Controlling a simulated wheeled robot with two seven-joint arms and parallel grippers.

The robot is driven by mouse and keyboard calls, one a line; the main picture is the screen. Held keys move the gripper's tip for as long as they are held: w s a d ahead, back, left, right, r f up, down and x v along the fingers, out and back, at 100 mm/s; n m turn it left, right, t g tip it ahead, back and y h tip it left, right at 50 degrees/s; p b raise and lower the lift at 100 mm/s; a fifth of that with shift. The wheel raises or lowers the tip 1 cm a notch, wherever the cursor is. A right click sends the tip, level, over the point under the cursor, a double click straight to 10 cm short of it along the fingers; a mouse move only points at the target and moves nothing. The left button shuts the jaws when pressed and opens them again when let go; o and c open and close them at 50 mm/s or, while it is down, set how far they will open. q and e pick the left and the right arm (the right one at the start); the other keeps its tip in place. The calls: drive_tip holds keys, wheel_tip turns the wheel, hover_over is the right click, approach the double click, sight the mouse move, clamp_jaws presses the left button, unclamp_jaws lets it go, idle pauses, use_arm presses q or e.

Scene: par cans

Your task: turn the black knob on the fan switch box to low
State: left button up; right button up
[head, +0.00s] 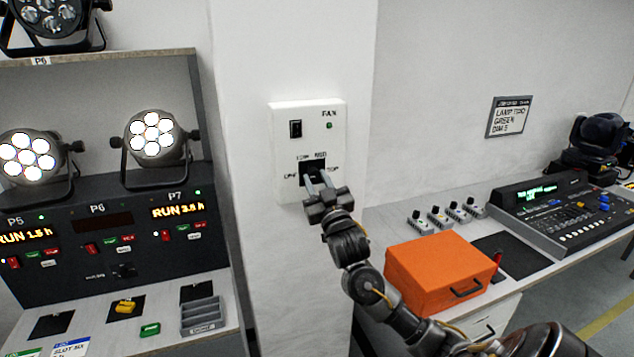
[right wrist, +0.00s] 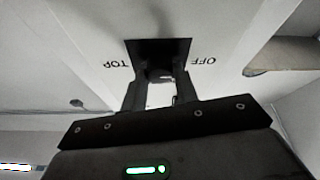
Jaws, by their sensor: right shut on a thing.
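The white fan switch box (head: 285,150) is on the wall pillar, with "FAN" printed at its top right and a green light. Its lower black square has labels around it, with "OFF" at left and "TOP" at right. My right gripper (head: 316,182) reaches up to this square and covers much of it. In the right wrist view its two fingers (right wrist: 160,92) are shut on the black knob (right wrist: 160,74), in front of the black square, between the upside-down "TOP" and "OFF" labels. The knob's pointing direction is hidden. My left gripper is not in view.
A lamp test bench (head: 100,245) with lit par cans (head: 152,137) stands at left. The wall around the box is clear.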

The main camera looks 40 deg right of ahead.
drive_tip(key=shift+m, duration=0.3)
drive_tip(key=m+g+h, duration=0.1)
drive_tip(key=m, duration=0.2)
drive_tip(key=m+g+h+p, duration=0.1)
drive_tip(key=m, duration=0.2)
drive_tip(key=m+h+p, duration=0.1)
drive_tip(key=m+h, duration=0.1)
drive_tip(key=shift+w+a+r+m+g, duration=0.1)
drive_tip(key=shift+a+r+m+g, duration=0.1)
drive_tip(key=shift+m+g, duration=0.2)
drive_tip(key=m+g, duration=0.1)
drive_tip(key=m, duration=0.2)
drive_tip(key=m+g+h+p, duration=0.1)
drive_tip(key=m, duration=0.2)
drive_tip(key=shift+a+m+g+h, duration=0.1)
drive_tip(key=shift+m+g+h, duration=0.2)
drive_tip(key=o, duration=1)
drive_tip(key=shift+c, duration=0.2)
